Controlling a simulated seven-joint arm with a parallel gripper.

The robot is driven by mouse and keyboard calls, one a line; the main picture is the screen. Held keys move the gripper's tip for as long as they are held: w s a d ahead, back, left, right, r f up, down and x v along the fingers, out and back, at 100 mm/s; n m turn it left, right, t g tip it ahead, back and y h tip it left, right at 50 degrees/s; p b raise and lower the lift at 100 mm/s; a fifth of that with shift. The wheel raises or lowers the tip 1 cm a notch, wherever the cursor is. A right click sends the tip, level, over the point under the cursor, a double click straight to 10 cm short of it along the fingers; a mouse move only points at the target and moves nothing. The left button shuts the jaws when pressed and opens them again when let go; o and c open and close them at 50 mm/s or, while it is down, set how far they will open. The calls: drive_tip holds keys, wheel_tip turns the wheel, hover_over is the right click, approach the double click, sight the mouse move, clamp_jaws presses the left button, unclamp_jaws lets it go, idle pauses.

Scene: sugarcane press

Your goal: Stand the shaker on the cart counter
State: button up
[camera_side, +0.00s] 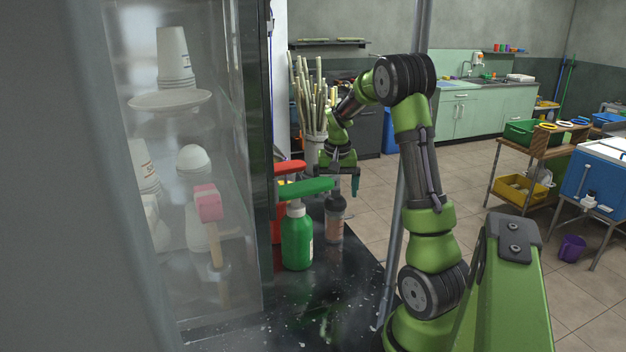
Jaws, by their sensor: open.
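The shaker (335,219), a small container with a dark cap and a brownish see-through body, stands upright on the dark speckled cart counter (325,300). It is just right of and behind the green pump bottle. My gripper (338,188) is above the shaker, pointing down, with its jaws open. Its right finger shows to the right of the shaker's cap; the left finger is largely hidden behind the green pump nozzle. I cannot tell whether the fingers touch the shaker.
A green pump bottle (297,238) and a red one (279,222) stand close on the left. Sugarcane stalks (307,95) stand in a holder behind. A glass case (200,170) with cups walls off the left side. A metal post (402,190) rises at the counter's right. The front counter is clear.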

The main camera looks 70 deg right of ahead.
wheel_tip(320, 180, up, 10)
drive_tip(key=a, duration=0.1)
drive_tip(key=shift+s+f, duration=0.25)
drive_tip(key=shift+s, duration=0.05)
drive_tip(key=s+a+n+t+y, duration=0.1)
drive_tip(key=s+a+n+t, duration=0.1)
drive_tip(key=a, duration=1.5)
drive_tip(key=s+a+r+n+t+y, duration=0.1)
drive_tip(key=a+n+t, duration=0.3)
drive_tip(key=a, duration=1.4)
drive_tip(key=s+n+y, duration=0.1)
drive_tip(key=n, duration=0.1)
drive_tip(key=shift+s+n+t, duration=0.2)
drive_tip(key=shift+n+t, duration=0.1)
drive_tip(key=shift+n, duration=0.1)
drive_tip(key=shift+r, duration=0.1)
